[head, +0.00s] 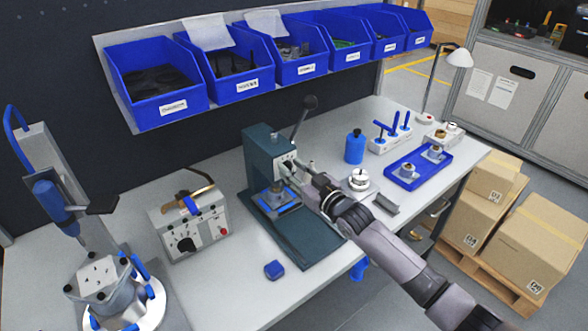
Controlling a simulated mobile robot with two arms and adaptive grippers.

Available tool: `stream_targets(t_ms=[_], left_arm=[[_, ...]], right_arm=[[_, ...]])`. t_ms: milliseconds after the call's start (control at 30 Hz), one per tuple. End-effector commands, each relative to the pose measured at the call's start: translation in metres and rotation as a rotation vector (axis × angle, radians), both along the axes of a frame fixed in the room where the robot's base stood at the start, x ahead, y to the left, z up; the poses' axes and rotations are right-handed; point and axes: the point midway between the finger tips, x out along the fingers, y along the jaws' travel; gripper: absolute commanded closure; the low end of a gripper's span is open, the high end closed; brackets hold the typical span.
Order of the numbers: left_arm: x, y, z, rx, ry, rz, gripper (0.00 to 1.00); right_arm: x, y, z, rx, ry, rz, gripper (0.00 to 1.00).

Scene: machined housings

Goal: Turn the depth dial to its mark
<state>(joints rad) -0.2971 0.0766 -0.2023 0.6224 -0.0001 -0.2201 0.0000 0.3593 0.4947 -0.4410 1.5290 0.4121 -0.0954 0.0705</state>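A dark teal bench press (262,150) stands in the middle of the bench on a dark base plate. Its front has a pale face with small round details, partly hidden by my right gripper (289,171); the depth dial seems to be there, but I cannot make out its mark. My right gripper reaches in from the lower right, with its fingertips at or very near this face. Whether the fingers are closed on the dial is too small to tell. A metal part (276,194) sits on a blue fixture under the press head. My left gripper is not in view.
A grey box with a black knob (186,244) stands left of the press. A blue tray (407,182) with metal parts, a blue bottle (354,147) and a round metal part (358,180) lie to the right. Blue bins (155,84) hang above.

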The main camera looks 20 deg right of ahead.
Motion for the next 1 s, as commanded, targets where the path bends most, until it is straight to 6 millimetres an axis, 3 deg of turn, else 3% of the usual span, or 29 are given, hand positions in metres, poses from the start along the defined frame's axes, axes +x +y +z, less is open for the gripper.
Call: stream_targets(t_ms=[133,600,1000], left_arm=[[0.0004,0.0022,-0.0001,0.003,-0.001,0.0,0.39],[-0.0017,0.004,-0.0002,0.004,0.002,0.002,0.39],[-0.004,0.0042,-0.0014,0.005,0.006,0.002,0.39]], right_arm=[[-0.0002,-0.0001,-0.0001,0.0,0.0,0.0,0.7],[-0.0004,-0.0003,-0.0002,0.0,0.0,0.0,1.0],[-0.0008,0.0007,-0.0007,-0.067,-0.024,0.0,1.0]])
